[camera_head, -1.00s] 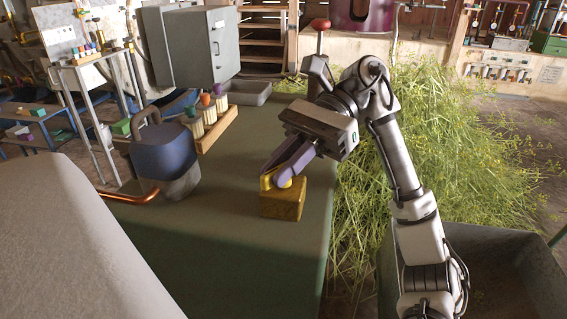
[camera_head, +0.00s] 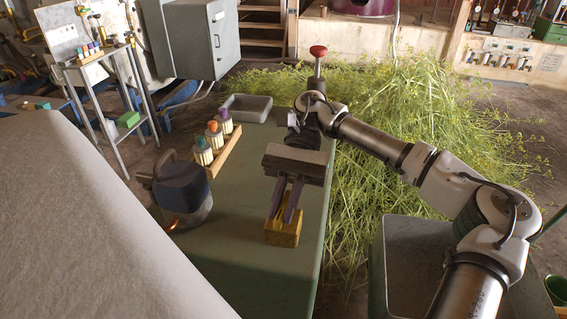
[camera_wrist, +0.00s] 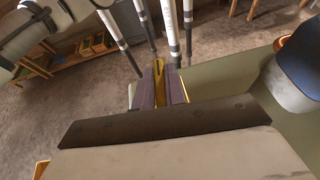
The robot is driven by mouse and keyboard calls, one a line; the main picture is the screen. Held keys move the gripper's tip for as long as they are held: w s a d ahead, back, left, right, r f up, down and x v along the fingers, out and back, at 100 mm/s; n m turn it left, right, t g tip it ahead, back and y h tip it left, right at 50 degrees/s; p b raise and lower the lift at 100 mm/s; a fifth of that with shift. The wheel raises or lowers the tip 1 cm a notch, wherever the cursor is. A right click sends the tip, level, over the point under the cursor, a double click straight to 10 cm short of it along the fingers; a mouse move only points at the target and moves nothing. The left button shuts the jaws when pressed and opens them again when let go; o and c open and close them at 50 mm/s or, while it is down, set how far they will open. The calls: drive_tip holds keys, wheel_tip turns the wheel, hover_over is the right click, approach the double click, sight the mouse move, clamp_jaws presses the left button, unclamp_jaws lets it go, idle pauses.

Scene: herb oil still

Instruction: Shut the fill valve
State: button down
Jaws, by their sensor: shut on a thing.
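The fill valve appears to be the yellow block (camera_head: 284,234) with a thin yellow lever (camera_head: 278,204) on top, standing on the green bench near its right side. My gripper (camera_head: 284,208) is above the block with its purple-grey fingers closed around the lever. In the wrist view, the yellow lever (camera_wrist: 158,72) shows upright between the two fingers (camera_wrist: 160,92). The fingers hide part of the lever, and the block is mostly hidden there.
A blue-and-grey can (camera_head: 181,190) stands left of the valve on the green bench (camera_head: 225,245). Behind it are a wooden rack (camera_head: 222,155) of capped bottles and a grey tray (camera_head: 246,108). Cut plants lie right of the bench.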

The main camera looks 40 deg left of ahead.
drive_tip(key=shift+r+n+t+h+p, duration=0.35)
drive_tip(key=shift+n+h+p, duration=0.25)
drive_tip(key=shift+p, duration=1.7)
drive_tip(key=shift+f+n+h+p, duration=0.3)
drive_tip(key=shift+p, duration=0.55)
drive_tip(key=c, duration=1.5)
unclamp_jaws()
drive_tip(key=shift+o, duration=0.2)
drive_tip(key=p+v, duration=0.6)
drive_tip(key=v, duration=0.1)
drive_tip(key=shift+r, duration=0.2)
drive_tip(key=shift+w+a, duration=0.1)
